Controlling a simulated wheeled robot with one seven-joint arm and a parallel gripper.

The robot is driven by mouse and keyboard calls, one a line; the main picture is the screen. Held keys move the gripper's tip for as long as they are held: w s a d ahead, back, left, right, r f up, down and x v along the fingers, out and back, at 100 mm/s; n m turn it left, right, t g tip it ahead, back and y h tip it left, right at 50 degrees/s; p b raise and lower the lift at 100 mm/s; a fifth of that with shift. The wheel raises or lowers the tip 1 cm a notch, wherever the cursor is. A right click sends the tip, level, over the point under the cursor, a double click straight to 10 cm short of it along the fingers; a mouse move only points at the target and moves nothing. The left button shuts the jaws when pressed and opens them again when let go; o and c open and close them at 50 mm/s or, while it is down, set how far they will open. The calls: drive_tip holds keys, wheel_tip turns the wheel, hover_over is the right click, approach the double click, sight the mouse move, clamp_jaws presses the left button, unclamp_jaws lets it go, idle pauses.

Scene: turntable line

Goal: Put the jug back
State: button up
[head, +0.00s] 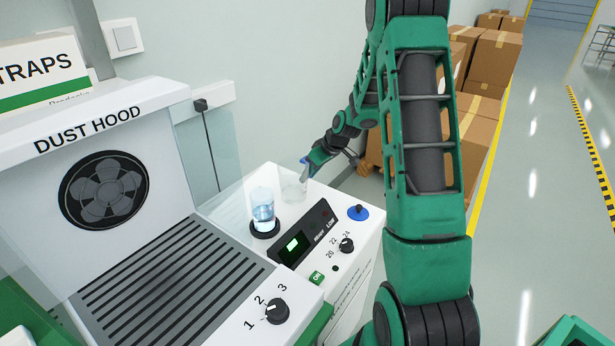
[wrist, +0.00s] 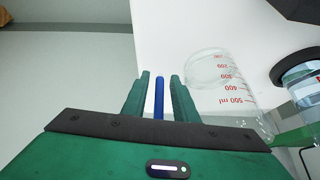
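The clear jug (head: 293,190) looks empty and seems to stand on the white top of the machine, beyond the vessel holder. In the wrist view the jug (wrist: 228,88) shows red marks up to 500 ml, to the right of my fingers. A thin blue bar, perhaps its handle (wrist: 158,97), lies between my two fingers, with a gap on each side. My gripper (head: 307,168) is at the jug's far side in the head view; in the wrist view my gripper (wrist: 159,88) is open around the blue bar. Where the bar joins the jug is not clear.
A clear vessel with blue liquid (head: 263,212) stands in a dark ring close to the jug. A control panel (head: 303,232), a blue knob (head: 358,212) and a dust hood (head: 100,140) are nearby. Cardboard boxes (head: 490,60) stand behind my arm.

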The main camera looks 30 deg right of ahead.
drive_tip(key=v, duration=1.1)
drive_tip(key=s+a+r+m+g, duration=0.2)
drive_tip(key=s+a+m, duration=0.1)
drive_tip(key=s, duration=0.9)
drive_tip(key=s+a+r+m+g+h, duration=0.1)
drive_tip(key=s+a+r+m, duration=0.1)
drive_tip(key=s, duration=1.1)
drive_tip(key=s+a+r+m+g+h, duration=0.1)
drive_tip(key=s+m, duration=0.4)
drive_tip(key=s, duration=0.7)
drive_tip(key=a+r+g, duration=0.1)
drive_tip(key=a, duration=0.1)
drive_tip(key=shift+s+a+r+g, duration=0.2)
drive_tip(key=shift+a+r+g, duration=0.1)
drive_tip(key=shift+a+r, duration=0.05)
drive_tip(key=shift+w+f, duration=0.25)
drive_tip(key=shift+w, duration=0.4)
